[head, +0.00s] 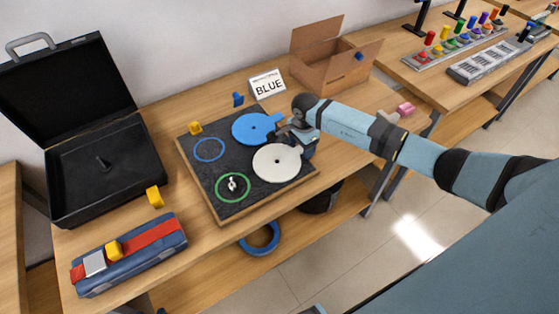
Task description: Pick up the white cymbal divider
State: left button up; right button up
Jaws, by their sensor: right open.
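The white cymbal divider (276,165) is a round, flat disc with a small tab at its upper right. It lies on the dark board (203,170), below and right of a blue disc (254,128) with a similar tab. My right gripper (290,137) is over the upper right part of the board, between the blue disc's tab and the white disc's upper edge. It is open. Its fingers are small and partly hidden by the wrist, so contact with the white disc cannot be told. My left gripper does not show.
An open black case (110,160) stands left, with a blue and red pouch (128,254) in front. Small yellow pieces (155,196) lie around. A blue ring (262,238) lies on the lower shelf.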

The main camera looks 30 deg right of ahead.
jog(key=shift+f, duration=0.1)
jog(key=c, duration=1)
